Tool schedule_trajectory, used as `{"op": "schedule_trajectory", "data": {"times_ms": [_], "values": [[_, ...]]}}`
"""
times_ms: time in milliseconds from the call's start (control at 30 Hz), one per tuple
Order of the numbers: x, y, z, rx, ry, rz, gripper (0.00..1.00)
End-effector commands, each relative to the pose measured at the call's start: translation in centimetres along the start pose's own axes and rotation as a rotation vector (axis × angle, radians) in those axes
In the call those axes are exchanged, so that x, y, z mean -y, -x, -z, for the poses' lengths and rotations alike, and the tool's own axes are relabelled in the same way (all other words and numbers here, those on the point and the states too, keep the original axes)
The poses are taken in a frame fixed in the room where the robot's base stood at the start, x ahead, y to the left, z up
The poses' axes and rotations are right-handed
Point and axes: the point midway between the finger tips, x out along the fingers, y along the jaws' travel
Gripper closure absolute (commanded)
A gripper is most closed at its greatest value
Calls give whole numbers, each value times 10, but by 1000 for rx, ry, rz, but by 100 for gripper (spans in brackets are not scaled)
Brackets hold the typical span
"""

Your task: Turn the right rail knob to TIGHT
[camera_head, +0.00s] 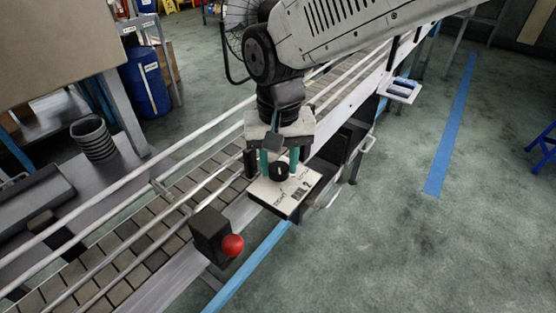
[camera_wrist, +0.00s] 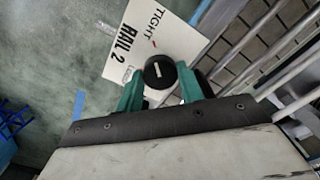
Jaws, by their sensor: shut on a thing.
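The right rail knob is a round black knob (camera_head: 279,173) on a white plate (camera_head: 292,203) marked RAIL 2 beside the conveyor. In the wrist view the knob (camera_wrist: 158,72) shows a short white pointer line, tilted slightly left of upright. The plate (camera_wrist: 118,58) reads TIGHT at its top, with a small red mark between that word and the knob; a smaller label near the bottom is hard to read. My gripper (camera_head: 279,160) points down at the plate. Its green fingers, also in the wrist view (camera_wrist: 160,84), are shut on the knob from both sides.
A black box with a red button (camera_head: 232,245) stands on the conveyor edge, in front of the plate. Metal guide rails (camera_head: 130,190) run along the conveyor. A small tray with blue items (camera_head: 403,90) sticks out farther back.

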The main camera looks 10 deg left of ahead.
Motion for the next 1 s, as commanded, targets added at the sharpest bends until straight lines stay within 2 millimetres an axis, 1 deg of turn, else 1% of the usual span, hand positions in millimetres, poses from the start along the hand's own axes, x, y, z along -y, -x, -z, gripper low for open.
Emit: {"op": "schedule_trajectory", "data": {"times_ms": [367, 400, 433, 467, 767, 867, 1000], "values": [[0, 2, 2, -7, -5, 2, 85], [0, 2, 2, -7, -5, 2, 54], [0, 2, 2, -7, -5, 2, 46], [0, 2, 2, -6, -5, 2, 41], [0, 2, 1, -3, -4, 1, 41], [0, 11, 1, -5, -4, 2, 41], [0, 36, 2, -6, -4, 3, 41]]}}
